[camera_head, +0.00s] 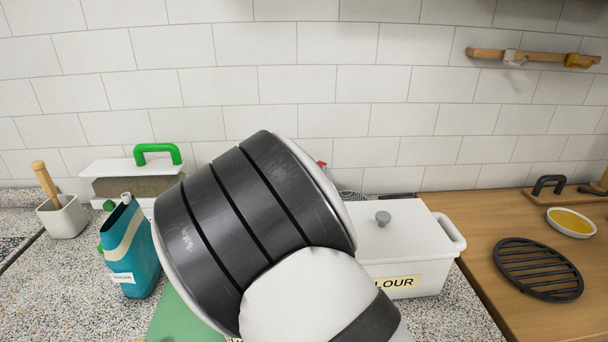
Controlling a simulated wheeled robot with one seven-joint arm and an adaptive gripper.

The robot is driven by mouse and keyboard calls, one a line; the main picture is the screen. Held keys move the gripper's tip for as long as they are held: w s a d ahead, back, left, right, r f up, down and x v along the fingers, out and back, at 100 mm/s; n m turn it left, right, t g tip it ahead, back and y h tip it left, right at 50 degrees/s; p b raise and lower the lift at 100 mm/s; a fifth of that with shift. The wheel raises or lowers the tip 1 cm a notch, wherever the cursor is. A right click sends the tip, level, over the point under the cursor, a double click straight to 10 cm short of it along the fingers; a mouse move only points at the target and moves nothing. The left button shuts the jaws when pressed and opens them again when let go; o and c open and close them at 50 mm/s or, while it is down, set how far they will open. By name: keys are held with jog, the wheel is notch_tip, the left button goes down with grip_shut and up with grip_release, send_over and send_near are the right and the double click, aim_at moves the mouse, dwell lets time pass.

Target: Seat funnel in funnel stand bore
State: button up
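No funnel and no funnel stand can be made out in the head view. My own arm, with a large black-banded joint and white links, fills the middle and covers much of the counter behind it. My gripper does not show. A small red tip (321,164) and a grey coiled or ribbed thing (349,196) peek out just right of the arm, too little to identify. A green board or mat (172,322) shows partly at the arm's lower left.
A teal bag (141,262), a white container with a green handle (110,170) and a white pot (64,218) stand left. A white flour bin (405,245) stands right. A black trivet (538,269) and a yellow-filled dish (571,222) lie on the wooden top (490,215). Speckled counter (50,290) is clear at lower left.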

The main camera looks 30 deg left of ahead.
jog(key=shift+f, duration=0.5)
